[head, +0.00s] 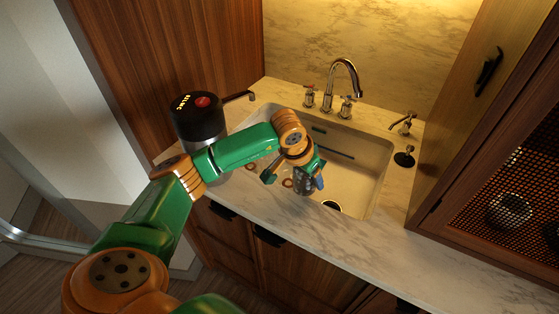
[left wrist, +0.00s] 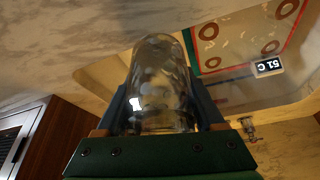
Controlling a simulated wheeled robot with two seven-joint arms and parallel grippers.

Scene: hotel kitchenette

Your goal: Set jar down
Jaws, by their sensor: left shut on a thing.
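My left gripper (head: 295,182) is shut on a clear glass jar (left wrist: 160,85). In the left wrist view the jar sits between the two fingers (left wrist: 161,118). In the head view the jar (head: 304,184) is small and partly hidden by the gripper, over the front edge of the sink. I cannot tell whether its base touches anything. My right gripper is not in view.
A pale panel with brown rings (left wrist: 250,40) lies beside the jar in the left wrist view, near a "51 C" label. The sink (head: 355,165) has a tall faucet (head: 345,75). A black-topped appliance (head: 198,115) stands left. Marble counter (head: 365,240) is clear at front right.

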